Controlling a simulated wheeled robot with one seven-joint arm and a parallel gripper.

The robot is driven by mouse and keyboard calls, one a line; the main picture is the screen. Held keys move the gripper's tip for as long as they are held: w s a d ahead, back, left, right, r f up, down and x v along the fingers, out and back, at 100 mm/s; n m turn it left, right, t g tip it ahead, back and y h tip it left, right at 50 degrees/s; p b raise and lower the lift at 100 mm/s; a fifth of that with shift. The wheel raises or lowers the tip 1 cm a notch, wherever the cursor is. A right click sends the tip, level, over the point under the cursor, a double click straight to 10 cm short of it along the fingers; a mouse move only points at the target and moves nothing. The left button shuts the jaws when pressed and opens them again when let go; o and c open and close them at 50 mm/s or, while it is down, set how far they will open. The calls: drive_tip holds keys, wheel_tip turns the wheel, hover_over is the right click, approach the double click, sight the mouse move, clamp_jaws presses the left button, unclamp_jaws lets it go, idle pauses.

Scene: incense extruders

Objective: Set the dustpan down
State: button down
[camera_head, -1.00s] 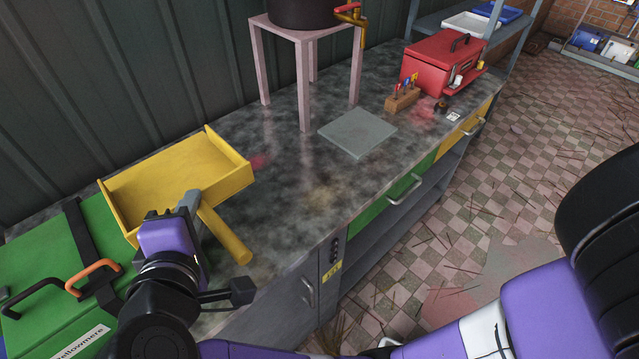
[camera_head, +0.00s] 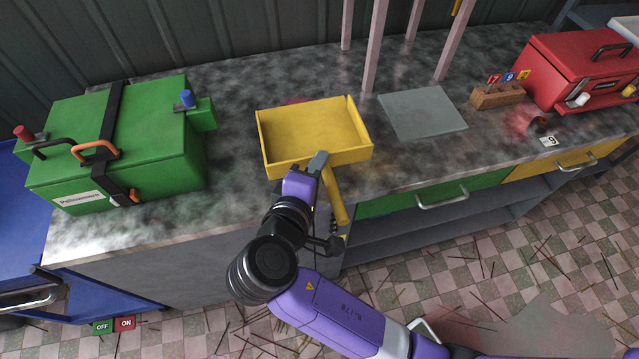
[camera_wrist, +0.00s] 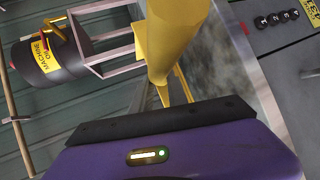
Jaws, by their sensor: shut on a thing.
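The yellow dustpan (camera_head: 315,128) shows in the head view as a shallow open tray over the dark mottled counter. Its round handle (camera_head: 335,195) slopes down toward me, past the counter's front edge. My gripper (camera_head: 320,163) is shut on the handle close to the pan. Whether the pan touches the counter or hangs just above it I cannot tell. In the wrist view the yellow dustpan (camera_wrist: 172,40) stands large in front of my gripper, and the fingertips are hidden there.
A green case (camera_head: 120,140) with a black strap stands left on the counter (camera_head: 235,100). A grey plate (camera_head: 422,112) lies right of the dustpan, under a pink stand (camera_head: 375,50). A wooden tool block (camera_head: 497,96) and red box (camera_head: 585,70) stand farther right.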

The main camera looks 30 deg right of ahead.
drive_tip(key=shift+f, duration=3.6)
drive_tip(key=shift+f, duration=0.15)
drive_tip(key=c, duration=1.3)
unclamp_jaws()
drive_tip(key=shift+r, duration=0.25)
drive_tip(key=b+v, duration=0.1)
drive_tip(key=v, duration=1.1)
